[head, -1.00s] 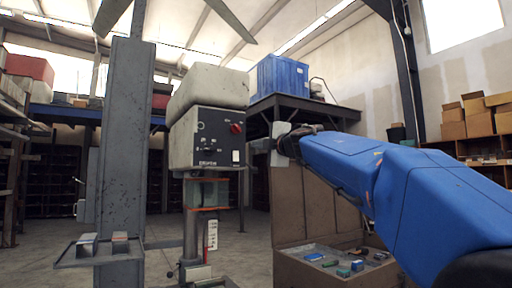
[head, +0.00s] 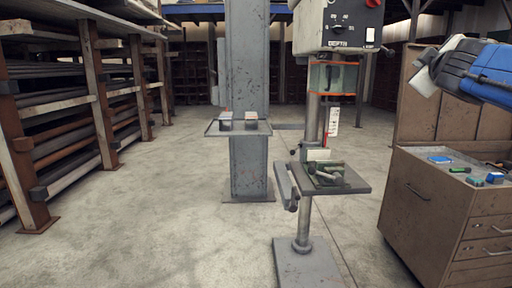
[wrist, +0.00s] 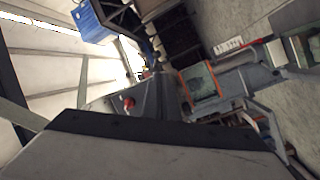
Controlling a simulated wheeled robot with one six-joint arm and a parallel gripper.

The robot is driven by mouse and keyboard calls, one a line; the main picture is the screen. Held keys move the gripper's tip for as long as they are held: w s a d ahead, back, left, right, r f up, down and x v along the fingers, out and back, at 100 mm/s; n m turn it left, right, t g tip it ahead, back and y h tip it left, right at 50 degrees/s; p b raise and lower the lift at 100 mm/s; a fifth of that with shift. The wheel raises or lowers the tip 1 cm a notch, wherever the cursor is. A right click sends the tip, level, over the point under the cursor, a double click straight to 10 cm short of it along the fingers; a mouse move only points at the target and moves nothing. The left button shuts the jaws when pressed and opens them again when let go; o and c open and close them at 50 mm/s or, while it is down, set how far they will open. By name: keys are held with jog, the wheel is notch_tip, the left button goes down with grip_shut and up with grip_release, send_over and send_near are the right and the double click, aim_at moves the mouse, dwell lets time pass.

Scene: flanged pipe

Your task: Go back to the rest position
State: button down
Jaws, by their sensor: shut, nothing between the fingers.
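My gripper (head: 432,72) is at the upper right of the head view, at the end of my blue arm. It is shut and holds nothing. It hangs in the air, in front of the brown cabinet's raised back panel in the picture. In the wrist view, a large pale block with a dark edge (wrist: 160,152), part of my gripper, fills the bottom. Its fingertips cannot be made out there. No flanged pipe can be made out.
A drill press (head: 338,22) with a small table (head: 345,182) stands right of centre. Left of it, a grey column (head: 248,85) carries a small tray (head: 210,129). A brown tool cabinet (head: 425,215) is at right. Racks (head: 98,90) line the left. The left foreground floor (head: 150,230) is clear.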

jog(key=s+f+m+g, duration=0.2)
jog(key=s+f, duration=0.1)
jog(key=f, duration=0.5)
jog(key=s+f+m+g, duration=0.2)
jog(key=s+f, duration=0.1)
jog(key=f, duration=0.4)
jog(key=s+a+f+m+g+y, duration=0.1)
jog(key=s+a+f+g+y, duration=0.1)
jog(key=s+f, duration=0.5)
jog(key=s+a+f+m+g+y, duration=0.1)
jog(key=s+a+f+g, duration=0.3)
jog(key=f, duration=1.1)
jog(key=s+a+f+m+g+y, duration=0.1)
jog(key=s+a+f+g+y, duration=0.1)
jog(key=s+a+f, duration=0.6)
jog(key=s+f+g, duration=0.1)
jog(key=s+f, duration=0.2)
jog(key=shift+s+f+y, duration=0.15)
jog(key=shift+f+y, duration=0.15)
jog(key=shift+y, duration=0.1)
